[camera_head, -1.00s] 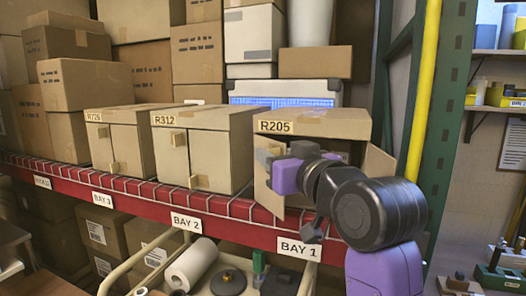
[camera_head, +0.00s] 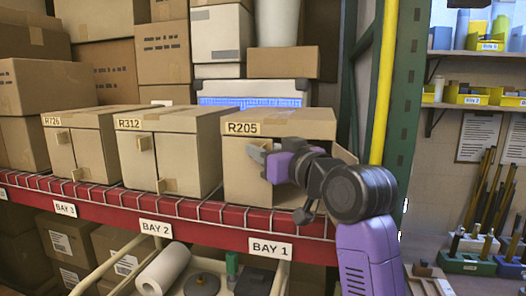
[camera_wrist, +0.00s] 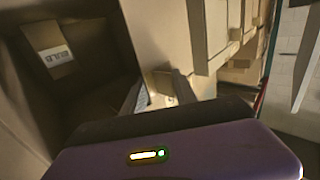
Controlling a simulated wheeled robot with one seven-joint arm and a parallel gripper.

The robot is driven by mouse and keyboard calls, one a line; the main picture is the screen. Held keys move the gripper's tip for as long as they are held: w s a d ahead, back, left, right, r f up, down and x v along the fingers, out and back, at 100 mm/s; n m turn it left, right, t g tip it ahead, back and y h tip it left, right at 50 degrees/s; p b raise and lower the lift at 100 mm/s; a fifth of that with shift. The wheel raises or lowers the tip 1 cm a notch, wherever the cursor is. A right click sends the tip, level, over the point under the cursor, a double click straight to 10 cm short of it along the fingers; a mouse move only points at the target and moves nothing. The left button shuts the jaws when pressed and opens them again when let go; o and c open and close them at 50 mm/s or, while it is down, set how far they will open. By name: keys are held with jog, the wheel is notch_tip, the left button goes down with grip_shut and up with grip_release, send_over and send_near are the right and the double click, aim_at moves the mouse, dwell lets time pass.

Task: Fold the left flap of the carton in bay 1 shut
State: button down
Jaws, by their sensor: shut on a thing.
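The bay 1 carton, labelled R205 (camera_head: 290,116), stands on the red shelf above the BAY 1 sign. Its left flap (camera_head: 242,185) is partly swung in across the left of the front; in the wrist view the flap (camera_wrist: 160,30) stands beside the dark carton interior (camera_wrist: 50,90). My gripper (camera_head: 262,155) is at the flap's outer face and free edge, shut on the small tab (camera_wrist: 160,82), which shows between the fingers. The right flap (camera_head: 345,155) sticks out open at the right, mostly hidden behind my arm.
Carton R312 (camera_head: 185,140) stands to the left in bay 2, with carton R726 (camera_head: 85,145) beyond it; both have their front flaps shut. A green rack post (camera_head: 400,130) and a yellow pole (camera_head: 384,85) stand close right. A labelled item (camera_wrist: 55,58) shows inside the carton.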

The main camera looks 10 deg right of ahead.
jog(key=shift+w+d+f, duration=0.1)
jog(key=shift+d+f, duration=0.05)
jog(key=c, duration=1.1)
grip_release()
